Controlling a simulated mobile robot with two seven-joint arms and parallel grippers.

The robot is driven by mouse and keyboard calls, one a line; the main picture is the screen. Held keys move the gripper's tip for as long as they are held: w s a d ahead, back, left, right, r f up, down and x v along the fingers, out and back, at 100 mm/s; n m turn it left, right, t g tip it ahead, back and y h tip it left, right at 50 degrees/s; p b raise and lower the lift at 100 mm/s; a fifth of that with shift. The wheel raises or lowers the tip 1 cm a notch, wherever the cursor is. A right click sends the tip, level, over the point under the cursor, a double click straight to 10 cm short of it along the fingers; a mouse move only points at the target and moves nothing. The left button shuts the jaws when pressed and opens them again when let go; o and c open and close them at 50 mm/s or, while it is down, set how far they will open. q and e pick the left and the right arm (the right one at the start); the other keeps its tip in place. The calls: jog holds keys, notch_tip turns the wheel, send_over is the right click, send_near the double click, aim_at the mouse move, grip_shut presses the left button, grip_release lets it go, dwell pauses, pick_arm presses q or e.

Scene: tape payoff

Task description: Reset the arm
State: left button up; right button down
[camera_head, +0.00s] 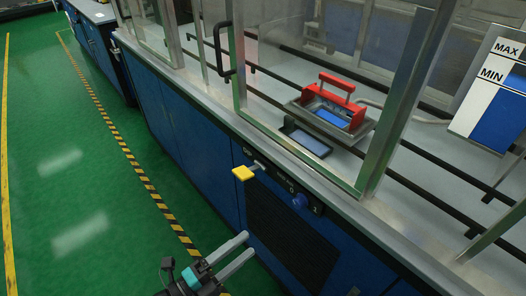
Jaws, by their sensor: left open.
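My left gripper (247,244) shows at the bottom middle, with two grey parallel fingers apart and nothing between them. It points up and right toward the blue cabinet front. A short lever with a yellow tip (243,173) sticks out of the cabinet's control strip, above and apart from the fingers. A blue knob (300,201) sits to the right of the lever on the same strip. A red-handled frame (336,85) with a blue pad stands on the worktop behind the clear panel. My right gripper is not in view.
Clear panels in metal frames (374,140) and a black door handle (222,50) stand along the worktop edge. A MAX/MIN gauge board (490,95) is at the right. The green floor (70,150) at the left is free, with yellow-black striped tape.

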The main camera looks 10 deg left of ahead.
pick_arm(q)
jog(key=s+a+f+n+g+y, duration=0.25)
jog(key=a+f+n+y, duration=0.35)
jog(key=f, duration=0.6)
jog(key=s+a+f+n+g+y, duration=0.2)
jog(key=s+a+f+n+y, duration=0.15)
jog(key=f+n, duration=0.7)
jog(key=s+f+n+g+y, duration=0.1)
jog(key=s+f+n+g, duration=0.1)
jog(key=s+f+g, duration=0.2)
jog(key=s+f+n+g+y, duration=0.1)
jog(key=s+f+n+g, duration=0.2)
jog(key=s+f, duration=0.7)
jog(key=s+g, duration=0.1)
jog(key=s, duration=0.5)
jog(key=shift+s+a+g, duration=0.15)
jog(key=shift+s+g, duration=0.05)
jog(key=shift+g, duration=0.15)
